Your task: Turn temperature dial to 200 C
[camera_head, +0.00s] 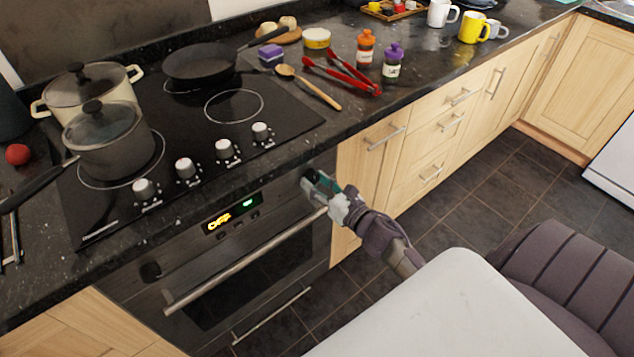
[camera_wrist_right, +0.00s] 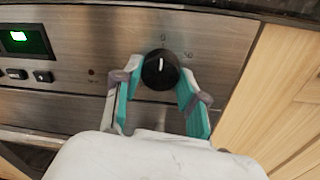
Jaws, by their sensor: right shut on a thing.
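The temperature dial (camera_wrist_right: 161,69) is a round black knob with a white pointer line on the oven's steel front panel, at the upper middle of the right wrist view. In the head view, my right gripper (camera_head: 316,183) reaches the right end of the oven panel and hides the dial. My left gripper is not in view.
The oven display (camera_head: 233,212) shows orange and green characters. The oven handle (camera_head: 245,262) runs across the door below. The hob above has several knobs, a grey pot (camera_head: 107,148) and a frying pan (camera_head: 200,62). Wooden drawers (camera_head: 372,165) stand right of the oven.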

